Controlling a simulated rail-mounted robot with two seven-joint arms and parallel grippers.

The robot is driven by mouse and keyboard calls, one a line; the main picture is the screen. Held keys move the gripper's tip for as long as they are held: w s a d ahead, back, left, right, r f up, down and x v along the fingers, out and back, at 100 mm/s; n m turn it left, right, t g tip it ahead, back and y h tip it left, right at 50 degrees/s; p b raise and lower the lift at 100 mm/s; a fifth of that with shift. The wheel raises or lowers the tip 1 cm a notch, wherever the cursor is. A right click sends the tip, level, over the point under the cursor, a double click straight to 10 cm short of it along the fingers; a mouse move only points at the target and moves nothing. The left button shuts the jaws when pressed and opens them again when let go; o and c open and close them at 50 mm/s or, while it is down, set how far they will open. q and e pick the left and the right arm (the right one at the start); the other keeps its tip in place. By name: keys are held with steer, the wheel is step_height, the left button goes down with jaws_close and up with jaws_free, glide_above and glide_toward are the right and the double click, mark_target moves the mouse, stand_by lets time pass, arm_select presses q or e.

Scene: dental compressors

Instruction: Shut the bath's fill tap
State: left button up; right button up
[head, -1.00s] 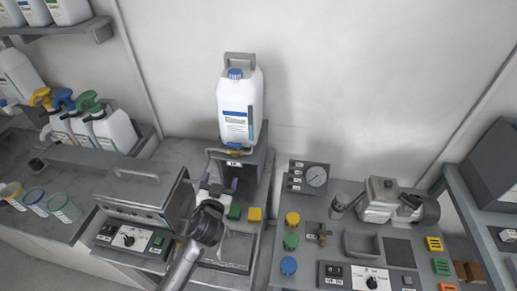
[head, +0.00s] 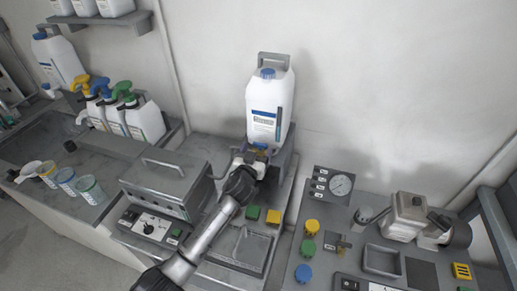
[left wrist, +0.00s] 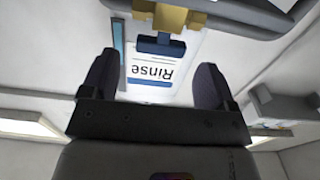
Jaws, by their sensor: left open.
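A white canister (head: 268,108) with a blue cap stands upright on a grey stand by the wall. A brass tap (left wrist: 170,18) with a blue lever (left wrist: 160,45) shows in front of a label reading "Rinse" in the left wrist view. In the head view the tap (head: 259,147) is partly hidden by my left gripper (head: 248,160). My left gripper is open, its two dark fingers (left wrist: 155,78) either side of the lever's line, apparently short of it. Nothing is between them. A grey lidded box (head: 163,180) with a handle stands left of the gripper. My right gripper is out of view.
A shallow grey tray (head: 240,247) and green and yellow blocks (head: 263,215) lie right of my left arm. A gauge panel (head: 332,184) and metal machine (head: 408,214) stand to the right. Spray bottles (head: 120,110) and cups (head: 67,180) stand on the left.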

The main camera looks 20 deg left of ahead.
mark_target(260, 146)
arm_select(q)
steer(key=shift+w, duration=1.15)
